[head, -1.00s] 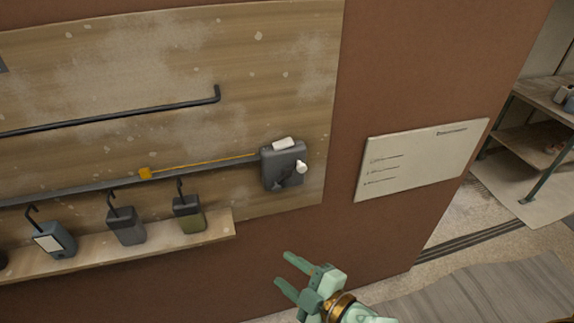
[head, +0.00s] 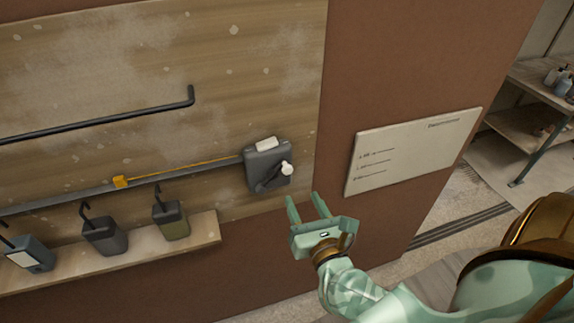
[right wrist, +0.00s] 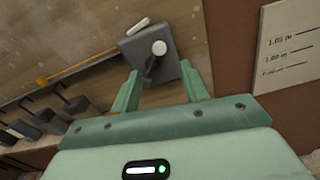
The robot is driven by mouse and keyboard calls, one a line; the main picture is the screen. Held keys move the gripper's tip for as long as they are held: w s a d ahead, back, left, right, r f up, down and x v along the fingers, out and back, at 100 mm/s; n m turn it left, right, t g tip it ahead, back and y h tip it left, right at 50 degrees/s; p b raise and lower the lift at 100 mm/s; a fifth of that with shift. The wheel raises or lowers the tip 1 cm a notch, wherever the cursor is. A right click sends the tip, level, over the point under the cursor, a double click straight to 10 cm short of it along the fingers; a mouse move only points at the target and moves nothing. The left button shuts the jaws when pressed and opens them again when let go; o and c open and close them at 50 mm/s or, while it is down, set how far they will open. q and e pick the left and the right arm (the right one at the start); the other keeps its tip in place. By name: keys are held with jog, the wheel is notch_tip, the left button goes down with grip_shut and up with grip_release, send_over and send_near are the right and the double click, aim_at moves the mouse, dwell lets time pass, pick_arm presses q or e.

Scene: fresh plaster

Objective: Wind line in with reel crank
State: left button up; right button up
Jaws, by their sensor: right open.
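A dark grey reel box (head: 266,168) is fixed on the wooden wall board, with a white label on its top edge. Its dark crank ends in a white knob (head: 287,168). A thin yellow line (head: 190,169) runs left from the box to a yellow block (head: 120,182) on a grey rail. My right gripper (head: 306,201) is open and empty, below and right of the box. In the right wrist view the box (right wrist: 140,50) and white knob (right wrist: 159,47) appear beyond and between the open fingers, not gripped. My left gripper is out of view.
A black bar (head: 100,125) is mounted above. A white notice panel (head: 412,152) hangs to the right.

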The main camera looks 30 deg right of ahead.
aim_at(288, 171)
jog(key=p+x, duration=0.1)
jog(key=x, duration=1)
jog(key=shift+w+r, duration=0.1)
grip_shut()
